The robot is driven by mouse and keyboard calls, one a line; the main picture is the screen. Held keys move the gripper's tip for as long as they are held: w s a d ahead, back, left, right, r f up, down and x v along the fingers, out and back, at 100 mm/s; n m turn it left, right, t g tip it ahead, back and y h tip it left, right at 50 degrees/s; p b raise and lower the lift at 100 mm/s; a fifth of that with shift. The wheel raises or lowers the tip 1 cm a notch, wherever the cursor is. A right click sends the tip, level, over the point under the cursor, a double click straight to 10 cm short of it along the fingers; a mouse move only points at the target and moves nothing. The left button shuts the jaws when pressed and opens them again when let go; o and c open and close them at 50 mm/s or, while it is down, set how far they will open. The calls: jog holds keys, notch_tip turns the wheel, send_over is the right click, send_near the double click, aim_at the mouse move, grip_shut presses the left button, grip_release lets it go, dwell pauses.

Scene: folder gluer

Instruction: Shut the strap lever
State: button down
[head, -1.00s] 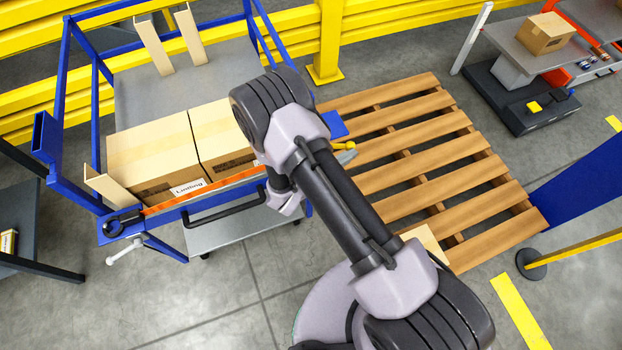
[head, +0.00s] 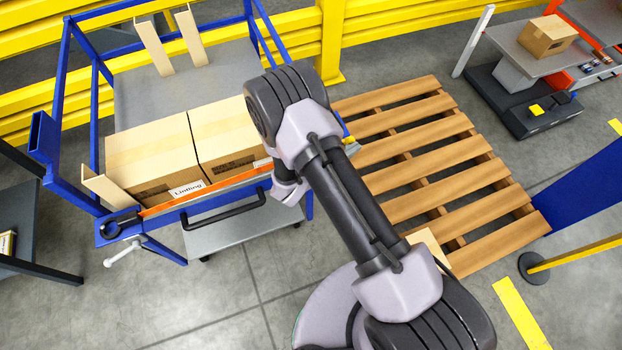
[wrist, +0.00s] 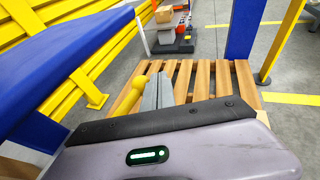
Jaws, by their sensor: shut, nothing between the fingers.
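The strap lever (wrist: 137,84) is yellow with a round knob. In the wrist view it rises to the right beside the blue frame. In the head view only a bit of its yellow (head: 348,140) shows past my arm. The orange strap (head: 205,192) runs across the front of the boxes, its right end hidden by my arm. My gripper (wrist: 158,88) is shut and empty, its grey fingers just right of the knob; I cannot tell whether they touch it.
A blue-framed cart (head: 140,226) holds two cartons (head: 150,160) behind a black handle (head: 225,212). A wooden pallet (head: 430,170) lies to the right. A yellow barrier (head: 335,45) stands behind. A blue panel (head: 590,190) is at far right.

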jog(key=p+v, duration=0.3)
jog(key=v, duration=1.4)
jog(key=shift+s+a, duration=0.15)
jog(key=shift+r, duration=0.1)
